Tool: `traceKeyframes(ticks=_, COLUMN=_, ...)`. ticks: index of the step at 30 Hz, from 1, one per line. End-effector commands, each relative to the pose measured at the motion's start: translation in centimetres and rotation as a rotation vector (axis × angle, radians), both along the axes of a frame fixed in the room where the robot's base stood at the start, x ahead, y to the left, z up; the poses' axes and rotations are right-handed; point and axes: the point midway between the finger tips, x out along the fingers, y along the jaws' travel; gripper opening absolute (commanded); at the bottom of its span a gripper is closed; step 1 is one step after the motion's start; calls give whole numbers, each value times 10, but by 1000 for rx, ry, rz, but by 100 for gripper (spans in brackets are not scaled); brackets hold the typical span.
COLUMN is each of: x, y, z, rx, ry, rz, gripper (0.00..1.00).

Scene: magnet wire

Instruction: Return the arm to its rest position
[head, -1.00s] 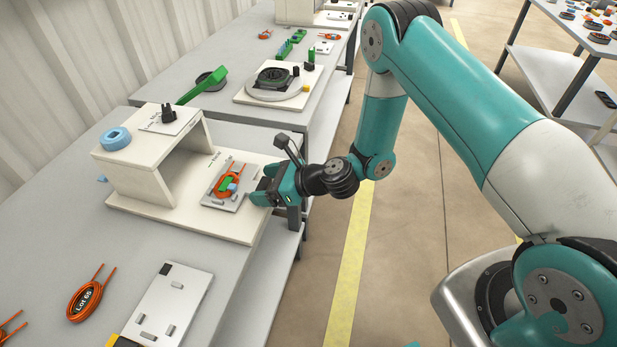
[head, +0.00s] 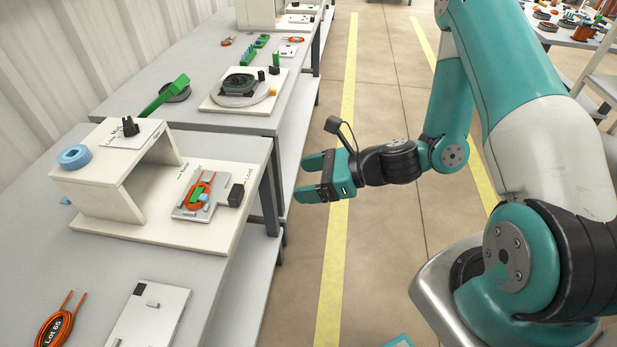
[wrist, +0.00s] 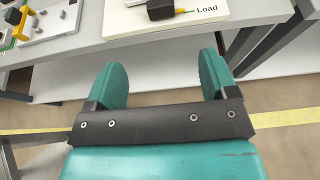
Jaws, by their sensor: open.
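My gripper (head: 308,178) is open and empty in the head view, held over the floor aisle to the right of the tables. Its teal fingers point left toward the near table and are clear of its edge. In the wrist view my gripper (wrist: 165,82) shows two spread fingers with nothing between them. My teal and white arm reaches in from the right side of the head view.
A white fixture (head: 120,228) on the near table holds a plate with an orange wire coil (head: 197,194) and a black block (head: 236,195). Another coil (head: 53,328) lies in front. The floor aisle (head: 385,270) is clear.

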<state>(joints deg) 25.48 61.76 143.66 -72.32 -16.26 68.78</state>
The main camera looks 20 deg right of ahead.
Motion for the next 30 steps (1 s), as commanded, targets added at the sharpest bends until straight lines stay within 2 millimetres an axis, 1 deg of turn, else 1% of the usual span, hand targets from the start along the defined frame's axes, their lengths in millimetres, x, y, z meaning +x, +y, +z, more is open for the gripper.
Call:
traceKeyframes(ticks=12, x=0, y=0, z=0, rx=-1, ry=-1, rz=3, gripper=79)
traceKeyframes(ticks=14, x=0, y=2, z=3, rx=-10, ry=-14, rz=19, gripper=79)
traceKeyframes(ticks=16, x=-2, y=9, z=14, rx=-44, ry=-59, rz=79, gripper=79)
traceKeyframes(ticks=17, x=-3, y=13, z=20, rx=-66, ry=-91, rz=120, gripper=79)
traceKeyframes(ticks=20, x=-14, y=32, z=51, rx=-178, ry=-249, rz=330, gripper=79)
traceKeyframes(ticks=21, x=-21, y=41, z=66, rx=-234, ry=-329, rz=436, gripper=79)
traceKeyframes(ticks=23, x=-34, y=53, z=87, rx=-322, ry=-457, rz=608, gripper=79)
traceKeyframes(ticks=24, x=-43, y=60, z=101, rx=-378, ry=-542, rz=722, gripper=79)
traceKeyframes(ticks=26, x=-58, y=68, z=120, rx=-459, ry=-666, rz=886, gripper=79)
traceKeyframes(ticks=27, x=-68, y=71, z=132, rx=-511, ry=-746, rz=995, gripper=79)
traceKeyframes(ticks=30, x=-93, y=76, z=163, rx=-634, ry=-942, rz=1254, gripper=79)
